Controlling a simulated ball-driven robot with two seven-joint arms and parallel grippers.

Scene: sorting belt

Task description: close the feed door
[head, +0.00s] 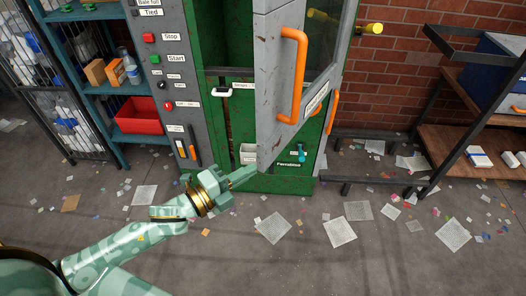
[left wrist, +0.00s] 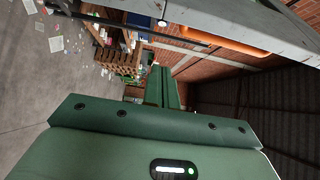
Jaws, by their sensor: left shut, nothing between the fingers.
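The feed door (head: 275,75) is a grey panel with a window and an orange handle (head: 293,75). It stands open, swung out from the green machine (head: 232,60) towards me. My left gripper (head: 252,171) is shut and empty, just below the door's lower edge in the head view; I cannot tell whether it touches the door. In the left wrist view the shut fingers (left wrist: 162,85) point away from the camera. The door (left wrist: 270,18) and its orange handle (left wrist: 215,38) cross the top there, beside the fingers. My right gripper is not in view.
A control panel (head: 170,75) with buttons is left of the opening. A blue shelf (head: 105,88) with a red bin (head: 140,115) stands further left. A dark-framed bench (head: 470,135) is at the right. Paper scraps (head: 273,228) litter the open floor in front.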

